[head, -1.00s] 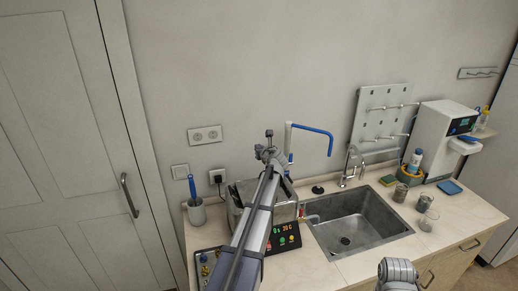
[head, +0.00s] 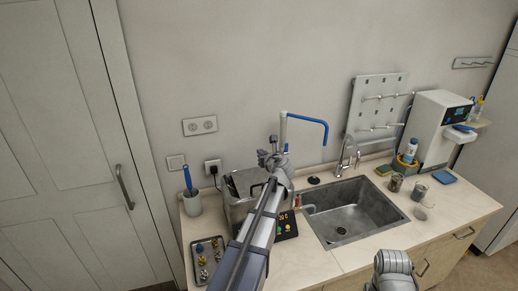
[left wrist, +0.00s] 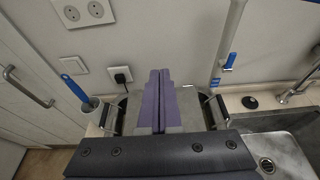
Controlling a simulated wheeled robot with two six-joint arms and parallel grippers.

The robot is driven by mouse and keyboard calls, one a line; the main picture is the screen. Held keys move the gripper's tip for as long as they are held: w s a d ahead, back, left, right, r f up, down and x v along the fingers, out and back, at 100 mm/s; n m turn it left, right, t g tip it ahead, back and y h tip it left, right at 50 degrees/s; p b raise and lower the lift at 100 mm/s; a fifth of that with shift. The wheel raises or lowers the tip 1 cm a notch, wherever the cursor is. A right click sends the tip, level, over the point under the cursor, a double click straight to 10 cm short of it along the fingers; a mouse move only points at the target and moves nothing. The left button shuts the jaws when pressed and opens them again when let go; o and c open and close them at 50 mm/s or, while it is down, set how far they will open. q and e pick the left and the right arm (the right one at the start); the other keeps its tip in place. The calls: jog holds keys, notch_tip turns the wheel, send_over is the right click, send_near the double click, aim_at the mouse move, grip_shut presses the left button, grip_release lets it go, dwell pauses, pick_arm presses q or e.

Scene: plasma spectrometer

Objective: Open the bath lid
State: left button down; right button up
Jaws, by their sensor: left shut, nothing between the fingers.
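The bath is a steel box (head: 240,207) on the counter left of the sink, with a small display and coloured buttons at its front right, partly behind my arm. In the left wrist view its grey top (left wrist: 188,108) lies under my fingers, with dark-framed handles at both sides. My arm and gripper hide much of the top, so I cannot tell how the lid sits. My left gripper (head: 273,157) is over the bath's back right part in the head view. In the left wrist view its purple fingers (left wrist: 160,76) are together, with nothing between them.
A blue-handled brush stands in a cup (head: 192,204) left of the bath. A pipe with a blue arm (head: 309,120) rises close behind my gripper. The sink (head: 352,212) is at the right. A tray of fittings (head: 207,259) lies in front, and wall sockets are behind.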

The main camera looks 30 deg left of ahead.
pick_arm(q)
jog(key=shift+d+f, duration=0.1)
jog(key=shift+f, duration=0.05)
jog(key=s+d+f+n+g+h+b, duration=0.2)
jog(key=s+d+f+n+b, duration=0.3)
jog(key=d+f, duration=0.45)
jog(key=s+d+f+n+g+h+b, duration=0.25)
jog(key=s+d+f+n, duration=0.45)
jog(key=d, duration=0.4)
jog(key=s+d+f+n+g+h+b, duration=0.2)
jog(key=s+d+f+n, duration=0.3)
jog(key=s+d, duration=0.4)
jog(key=s+d+f+n+g+h+b, duration=0.3)
jog(key=s+d+f, duration=0.4)
jog(key=s+d, duration=0.3)
jog(key=shift+s+d+f+n+b, duration=0.25)
jog(key=shift+d+n+b, duration=0.6)
jog(key=shift+n, duration=0.25)
